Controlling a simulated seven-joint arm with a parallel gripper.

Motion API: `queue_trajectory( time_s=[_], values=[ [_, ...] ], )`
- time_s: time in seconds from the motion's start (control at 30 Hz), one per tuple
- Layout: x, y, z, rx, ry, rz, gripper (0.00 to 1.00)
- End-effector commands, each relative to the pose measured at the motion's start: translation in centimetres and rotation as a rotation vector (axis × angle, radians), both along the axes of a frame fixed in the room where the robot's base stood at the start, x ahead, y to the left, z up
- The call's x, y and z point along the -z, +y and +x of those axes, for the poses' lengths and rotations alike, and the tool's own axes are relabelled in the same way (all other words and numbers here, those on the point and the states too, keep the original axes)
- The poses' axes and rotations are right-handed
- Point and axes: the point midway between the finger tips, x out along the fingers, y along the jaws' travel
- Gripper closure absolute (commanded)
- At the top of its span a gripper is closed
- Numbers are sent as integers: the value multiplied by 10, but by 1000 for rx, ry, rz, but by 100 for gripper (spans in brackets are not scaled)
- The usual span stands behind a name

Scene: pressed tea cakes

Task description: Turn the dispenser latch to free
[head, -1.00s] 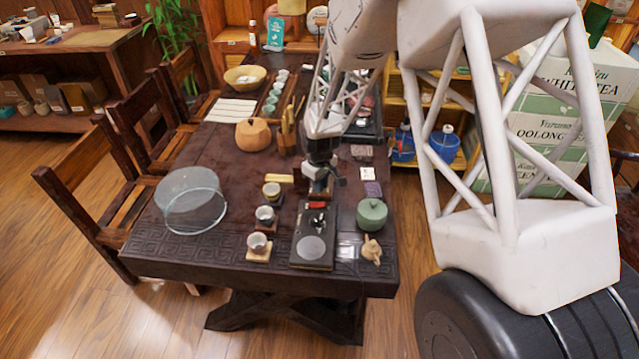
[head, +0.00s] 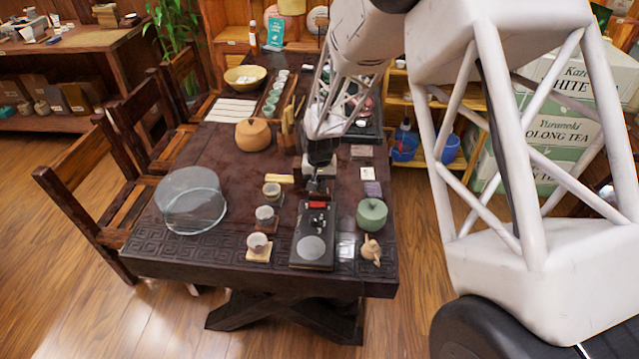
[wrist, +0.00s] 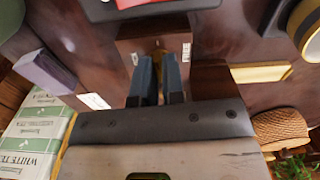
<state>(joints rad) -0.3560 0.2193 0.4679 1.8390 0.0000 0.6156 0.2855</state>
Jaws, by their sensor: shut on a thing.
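The dispenser (wrist: 124,50) is a small brown block in the upper middle of the wrist view, with small white labels on its left and right sides. The label lettering is too small to read. The latch (wrist: 157,44) is a small brownish piece at the block's middle, mostly hidden by my fingers. My gripper (wrist: 158,62) is over the block, its two blue-grey fingers shut on the latch. In the head view my gripper (head: 320,185) points down at the table behind the black device, covering most of the dispenser.
The black device (head: 313,240) with a red part lies in front of the gripper. Cups (head: 265,213) on coasters and a yellow bar (head: 279,178) are to the left. A green lidded pot (head: 372,214) and a purple box (head: 372,189) are to the right. A glass cylinder (head: 190,200) stands farther left.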

Motion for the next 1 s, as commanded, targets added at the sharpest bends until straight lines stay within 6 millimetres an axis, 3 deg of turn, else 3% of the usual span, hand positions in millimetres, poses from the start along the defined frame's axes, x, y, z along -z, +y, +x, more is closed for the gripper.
queue_trajectory(
  time_s=[0.6,0.63,0.77,1.0],
  values=[
    [-1,0,1,61,-2,1,100],
    [-1,0,1,61,-2,1,87],
    [-1,0,0,60,-1,0,68],
    [0,0,0,60,-1,0,65]
  ],
)
